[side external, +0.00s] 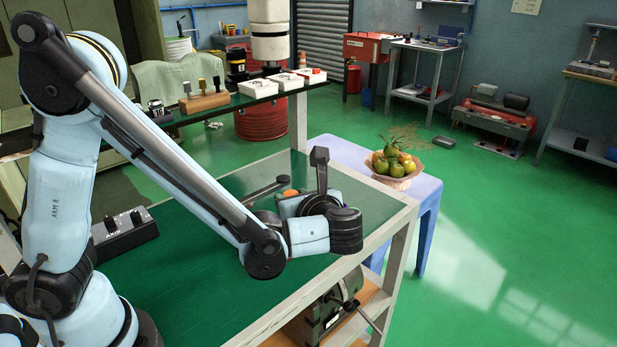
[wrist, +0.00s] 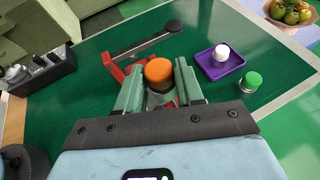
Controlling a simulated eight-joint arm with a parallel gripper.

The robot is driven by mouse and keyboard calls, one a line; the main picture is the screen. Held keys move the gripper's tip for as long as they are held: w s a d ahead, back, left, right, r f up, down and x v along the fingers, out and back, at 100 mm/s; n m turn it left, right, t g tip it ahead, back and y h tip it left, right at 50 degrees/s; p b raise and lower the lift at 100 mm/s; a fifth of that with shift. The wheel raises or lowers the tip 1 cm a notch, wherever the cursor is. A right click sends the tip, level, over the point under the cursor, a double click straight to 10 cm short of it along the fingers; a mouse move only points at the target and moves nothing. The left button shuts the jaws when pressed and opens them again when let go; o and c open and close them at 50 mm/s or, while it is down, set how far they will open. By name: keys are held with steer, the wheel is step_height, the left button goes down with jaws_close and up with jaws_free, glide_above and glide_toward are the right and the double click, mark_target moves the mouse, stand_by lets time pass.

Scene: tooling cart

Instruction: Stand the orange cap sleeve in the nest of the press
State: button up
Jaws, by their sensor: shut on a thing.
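My gripper (wrist: 160,90) is shut on the orange cap sleeve (wrist: 159,70), which sits between its two green fingers with its round top showing. Its lower part is mostly hidden. The press (wrist: 113,66) is red with a long dark lever (wrist: 145,46) ending in a black knob. It lies just beyond and beside the fingers. The nest is hidden, so I cannot tell whether the sleeve is above it or in it. In the side external view, a bit of the orange cap sleeve (side external: 290,193) shows behind my wrist, near the lever (side external: 266,188). The fingers are hidden there.
A purple tray (wrist: 208,70) holds a white-capped piece (wrist: 221,52). A green-capped piece (wrist: 250,82) stands on the green worktop right of it. A black switch box (side external: 124,235) sits at the left. A fruit bowl (side external: 390,170) stands on a stool beyond the cart edge.

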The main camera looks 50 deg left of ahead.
steer(key=shift+n+g, duration=0.5)
steer(key=a+f, duration=0.1)
steer(key=s+a+f, duration=0.1)
steer(key=a, duration=0.1)
steer(key=a+f, duration=0.1)
steer(key=shift+s+a+f, duration=0.15)
steer(key=shift+s+f, duration=0.05)
steer(key=shift+s, duration=0.2)
steer(key=shift+f, duration=2.35)
steer(key=o, duration=1.1)
steer(key=shift+c, duration=0.2)
steer(key=shift+r, duration=0.1)
